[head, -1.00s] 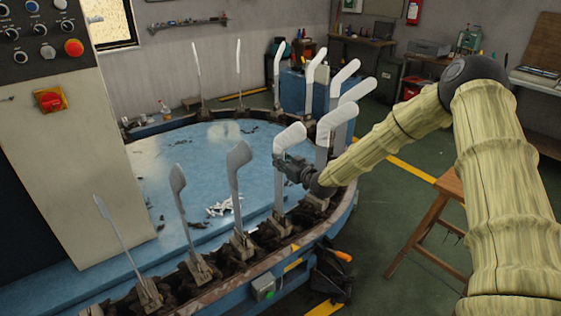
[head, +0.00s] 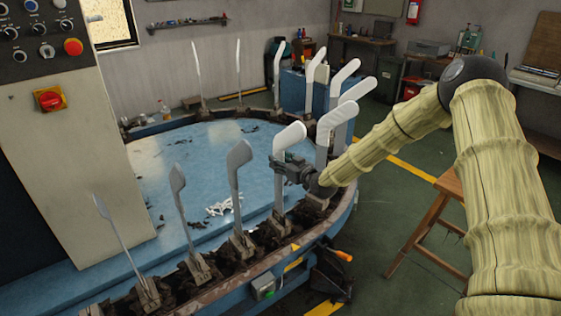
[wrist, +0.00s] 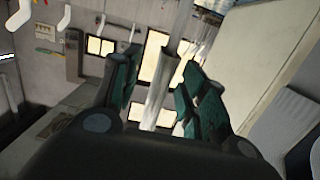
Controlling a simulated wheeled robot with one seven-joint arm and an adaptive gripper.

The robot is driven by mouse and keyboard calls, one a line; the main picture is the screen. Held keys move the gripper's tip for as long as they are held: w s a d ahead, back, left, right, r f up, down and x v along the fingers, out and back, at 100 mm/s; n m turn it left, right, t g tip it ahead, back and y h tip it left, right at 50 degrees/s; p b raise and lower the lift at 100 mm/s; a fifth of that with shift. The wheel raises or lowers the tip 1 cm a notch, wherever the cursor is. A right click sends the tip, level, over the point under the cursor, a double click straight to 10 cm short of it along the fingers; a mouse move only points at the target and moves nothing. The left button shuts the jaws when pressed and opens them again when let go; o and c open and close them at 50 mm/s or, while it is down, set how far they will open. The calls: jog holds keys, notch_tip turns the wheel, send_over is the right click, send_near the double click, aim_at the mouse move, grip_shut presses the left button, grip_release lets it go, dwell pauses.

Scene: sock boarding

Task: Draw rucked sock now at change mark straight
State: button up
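A white sock (head: 289,138) sits on an upright metal board at the near right of the oval machine; its foot points right at the top. My gripper (head: 282,167) is at the lower leg of this sock, from the right. In the wrist view, my gripper (wrist: 158,85) has a teal-padded finger on each side of the pale sock and board (wrist: 160,88). A gap shows beside the left finger, so it looks open around them. Whether the right finger touches is unclear. The sock's rucks and any change mark are too small to make out.
Bare grey boards (head: 239,175) stand to the left along the machine rim. A socked board (head: 333,122) stands close on the right, with several more behind. White pieces lie on the blue table (head: 180,155). A control cabinet (head: 75,160) is at left, a wooden stool (head: 430,225) at right.

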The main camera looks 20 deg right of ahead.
jog(key=shift+r, duration=0.1)
dwell(0.4)
jog(key=f+p+v, duration=0.1)
jog(key=p+v, duration=0.1)
jog(key=v, duration=0.7)
dwell(0.5)
jog(key=shift+f, duration=0.1)
jog(key=s+a+f+m+g+h, duration=0.1)
jog(key=s+a+f+g, duration=0.35)
jog(key=s+f, duration=0.75)
jog(key=s+a+f+m+g+h, duration=0.15)
jog(key=s+a+f+g, duration=0.3)
jog(key=s+f, duration=0.75)
jog(key=s+f+m+g+h, duration=0.1)
jog(key=s+f+g, duration=0.2)
jog(key=s, duration=1.2)
jog(key=s+d+f+m+g+h, duration=0.1)
jog(key=s+f+g+h, duration=0.1)
jog(key=s, duration=1.4)
jog(key=shift+d+f+g, duration=0.2)
jog(key=shift+f+g, duration=0.45)
jog(key=shift+g, duration=0.15)
